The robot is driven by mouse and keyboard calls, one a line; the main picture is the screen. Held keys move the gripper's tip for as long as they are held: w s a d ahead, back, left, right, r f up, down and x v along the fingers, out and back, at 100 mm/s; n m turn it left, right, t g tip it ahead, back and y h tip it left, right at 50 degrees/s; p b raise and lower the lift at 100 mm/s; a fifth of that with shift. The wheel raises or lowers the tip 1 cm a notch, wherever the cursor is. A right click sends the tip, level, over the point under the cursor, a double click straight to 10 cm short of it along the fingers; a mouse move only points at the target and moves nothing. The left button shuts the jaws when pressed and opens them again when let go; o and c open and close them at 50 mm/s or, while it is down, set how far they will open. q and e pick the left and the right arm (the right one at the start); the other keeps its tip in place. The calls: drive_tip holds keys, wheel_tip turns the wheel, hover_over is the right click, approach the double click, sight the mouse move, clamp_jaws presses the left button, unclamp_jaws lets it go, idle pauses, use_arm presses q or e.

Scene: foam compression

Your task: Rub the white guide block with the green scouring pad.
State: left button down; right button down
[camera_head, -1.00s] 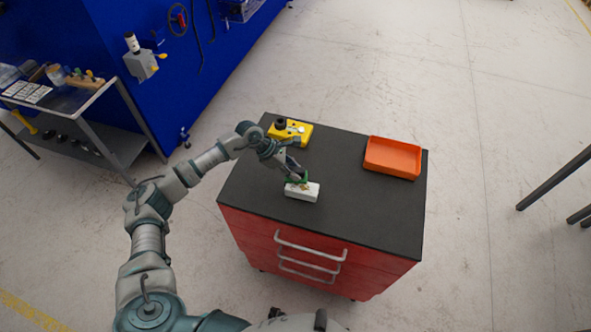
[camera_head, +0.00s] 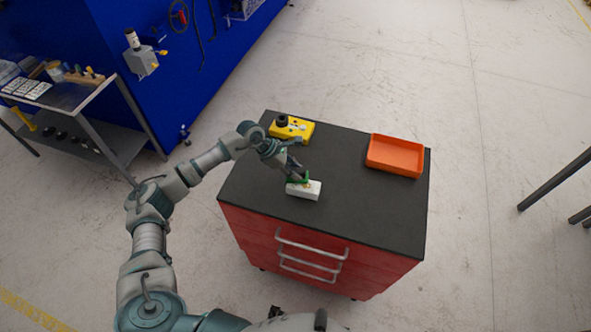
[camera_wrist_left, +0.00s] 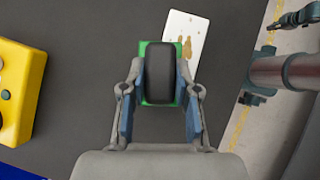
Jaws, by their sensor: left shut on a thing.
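The white guide block (camera_head: 304,190) lies near the front left of the dark cabinet top. Brown smudges show on its upper face in the left wrist view (camera_wrist_left: 187,38). My left gripper (camera_head: 296,174) is over the left end of the block. In the left wrist view my fingers (camera_wrist_left: 159,98) are shut on the dark rounded grip of the green scouring pad (camera_wrist_left: 144,49). The pad also shows in the head view (camera_head: 299,180), at the block's far left edge. It overlaps the block's left part; whether it presses on it cannot be told. My right gripper is not in view.
An orange tray (camera_head: 395,156) stands at the far right. The cabinet top (camera_head: 362,210) is bare on the right and front. A grey workbench (camera_head: 60,100) stands further left.

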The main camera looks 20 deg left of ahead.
sight(302, 172)
use_arm(q)
drive_tip(key=shift+a+f, duration=0.1)
drive_tip(key=shift+f, duration=0.1)
drive_tip(key=shift+s+d+r+p, duration=0.1)
drive_tip(key=shift+s+p, duration=0.05)
drive_tip(key=shift+s, duration=0.4)
drive_tip(key=shift+s+d+r+p, duration=0.1)
drive_tip(key=shift+s+p, duration=0.05)
drive_tip(key=shift+s, duration=0.35)
drive_tip(key=shift+s+f, duration=0.1)
drive_tip(key=shift+s, duration=0.9)
drive_tip(key=shift+w+d+f, duration=0.1)
drive_tip(key=shift+d+f, duration=0.1)
drive_tip(key=shift+d, duration=0.45)
drive_tip(key=w+b, duration=0.2)
drive_tip(key=w, duration=0.1)
drive_tip(key=shift+d+f, duration=0.1)
drive_tip(key=shift+w+b, duration=0.35)
drive_tip(key=shift+w, duration=0.05)
drive_tip(key=shift+d+r, duration=0.25)
drive_tip(key=shift+d, duration=0.45)
drive_tip(key=shift+s+f+p, duration=0.1)
drive_tip(key=shift+s+p, duration=0.25)
drive_tip(key=shift+s, duration=1.65)
